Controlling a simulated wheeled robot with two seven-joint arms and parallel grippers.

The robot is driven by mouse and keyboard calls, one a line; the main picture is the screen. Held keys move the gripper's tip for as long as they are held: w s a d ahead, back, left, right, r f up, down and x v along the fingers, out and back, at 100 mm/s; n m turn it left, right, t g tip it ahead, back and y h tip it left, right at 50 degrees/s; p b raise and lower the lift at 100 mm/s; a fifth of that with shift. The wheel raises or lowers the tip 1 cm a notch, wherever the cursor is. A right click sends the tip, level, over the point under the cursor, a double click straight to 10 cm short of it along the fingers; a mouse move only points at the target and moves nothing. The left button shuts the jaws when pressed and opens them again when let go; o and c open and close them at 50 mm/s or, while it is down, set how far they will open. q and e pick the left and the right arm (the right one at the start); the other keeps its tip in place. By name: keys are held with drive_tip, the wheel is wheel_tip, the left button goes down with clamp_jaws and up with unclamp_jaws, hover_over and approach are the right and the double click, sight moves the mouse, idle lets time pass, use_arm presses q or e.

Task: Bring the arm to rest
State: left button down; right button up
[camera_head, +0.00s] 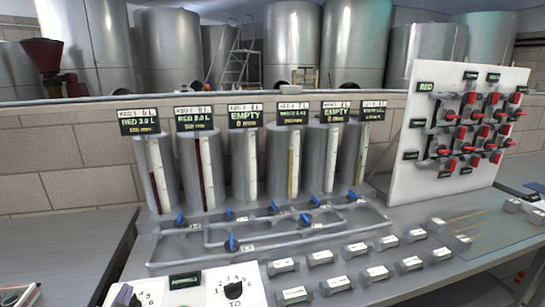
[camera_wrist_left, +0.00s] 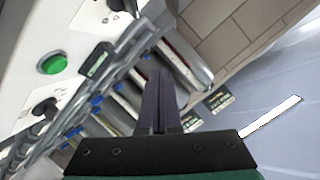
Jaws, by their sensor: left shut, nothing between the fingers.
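My left gripper (camera_wrist_left: 160,78) shows in the left wrist view with its two dark fingers together and nothing between them. Behind the fingers are the pipe rack and cylinders, seen at a steep tilt; no contact with them is visible. A white control panel (camera_wrist_left: 22,82) with a green button (camera_wrist_left: 52,64) and black knobs is to the left of the fingers. In the head view I cannot make out the left gripper clearly; a small purple piece (camera_head: 123,296) at the lower left may be a knob or a fingertip. My right gripper is not in view.
Several grey cylinders (camera_head: 236,165) with gauges stand behind a pipe frame (camera_head: 160,249) with blue valves. A white valve board (camera_head: 425,182) stands at the right. Several small labelled blocks (camera_head: 374,275) lie on the bench front. Bare bench (camera_head: 65,248) shows at the left.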

use_arm(q)
drive_tip(key=s+d+f+n+g+h, duration=0.1)
drive_tip(key=s+d+f+g+h, duration=0.3)
drive_tip(key=s+f, duration=0.45)
drive_tip(key=s+d+f+n+g+h, duration=0.1)
drive_tip(key=s+d+f+g, duration=0.55)
drive_tip(key=f, duration=0.35)
drive_tip(key=s+a+f+g, duration=0.1)
drive_tip(key=s+f, duration=0.1)
drive_tip(key=f, duration=1)
drive_tip(key=s+f+g, duration=0.1)
drive_tip(key=s+f, duration=0.2)
drive_tip(key=f, duration=0.9)
drive_tip(key=s+a+f, duration=0.3)
drive_tip(key=s+f, duration=0.8)
drive_tip(key=s, duration=0.3)
drive_tip(key=shift+s+f, duration=0.35)
drive_tip(key=shift+g, duration=0.25)
